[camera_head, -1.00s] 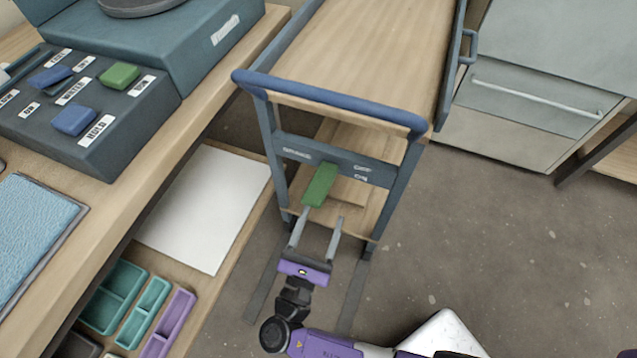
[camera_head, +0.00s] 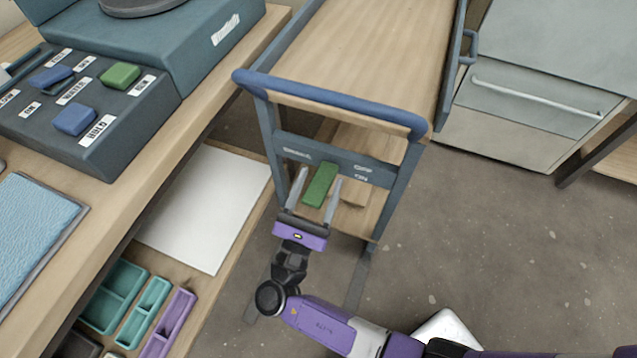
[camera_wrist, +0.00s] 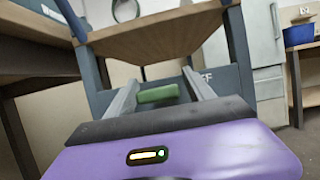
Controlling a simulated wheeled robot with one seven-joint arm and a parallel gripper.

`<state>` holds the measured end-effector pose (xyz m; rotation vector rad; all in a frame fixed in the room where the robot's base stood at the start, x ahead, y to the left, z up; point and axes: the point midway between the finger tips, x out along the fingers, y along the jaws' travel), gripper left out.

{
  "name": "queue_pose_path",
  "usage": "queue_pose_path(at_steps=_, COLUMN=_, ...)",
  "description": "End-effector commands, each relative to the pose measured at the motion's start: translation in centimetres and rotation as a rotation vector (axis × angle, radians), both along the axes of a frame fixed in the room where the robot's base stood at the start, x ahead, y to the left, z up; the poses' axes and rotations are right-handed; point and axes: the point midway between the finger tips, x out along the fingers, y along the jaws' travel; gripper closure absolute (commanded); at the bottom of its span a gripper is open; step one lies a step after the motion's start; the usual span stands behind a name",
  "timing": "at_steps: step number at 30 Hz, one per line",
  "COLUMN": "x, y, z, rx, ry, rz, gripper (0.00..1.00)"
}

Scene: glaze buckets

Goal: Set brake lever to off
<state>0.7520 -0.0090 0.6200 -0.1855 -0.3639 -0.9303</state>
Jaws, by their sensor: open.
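The green brake lever (camera_head: 320,184) is a block on the grey-blue crossbar (camera_head: 335,160) of the cart, below its blue push handle. Small white labels sit on the bar to the left and right of the lever. One on the right seems to read "OFF", with another below it. My gripper (camera_head: 318,182) is open, with one finger on each side of the lever in the head view. In the wrist view the lever (camera_wrist: 158,94) shows between the two fingers (camera_wrist: 160,88). Contact with the fingers cannot be told.
The blue push handle (camera_head: 335,103) arches above my gripper. A workbench (camera_head: 190,140) with a panel of green and blue blocks (camera_head: 85,105) stands at left, with trays (camera_head: 140,300) below. A grey cabinet (camera_head: 540,105) is at back right. Floor (camera_head: 500,250) at right is clear.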

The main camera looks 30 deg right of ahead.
Motion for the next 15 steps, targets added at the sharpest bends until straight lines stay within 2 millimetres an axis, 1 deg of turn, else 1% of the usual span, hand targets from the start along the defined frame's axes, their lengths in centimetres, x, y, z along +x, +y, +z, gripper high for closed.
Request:
queue_pose_path(at_steps=6, x=0.02, y=-0.04, z=0.00, rx=0.000, ry=0.000, rz=0.000, gripper=0.38)
queue_pose_path(at_steps=8, x=0.01, y=-0.03, z=-0.01, rx=0.001, ry=0.001, rz=0.000, gripper=0.50)
queue_pose_path(at_steps=9, x=0.01, y=-0.03, z=-0.02, rx=0.001, ry=0.001, rz=0.000, gripper=0.58)
queue_pose_path(at_steps=11, x=0.01, y=-0.03, z=-0.02, rx=0.001, ry=0.001, rz=0.000, gripper=0.70)
queue_pose_path(at_steps=15, x=0.00, y=-0.02, z=-0.02, rx=0.001, ry=0.001, rz=0.000, gripper=0.97)
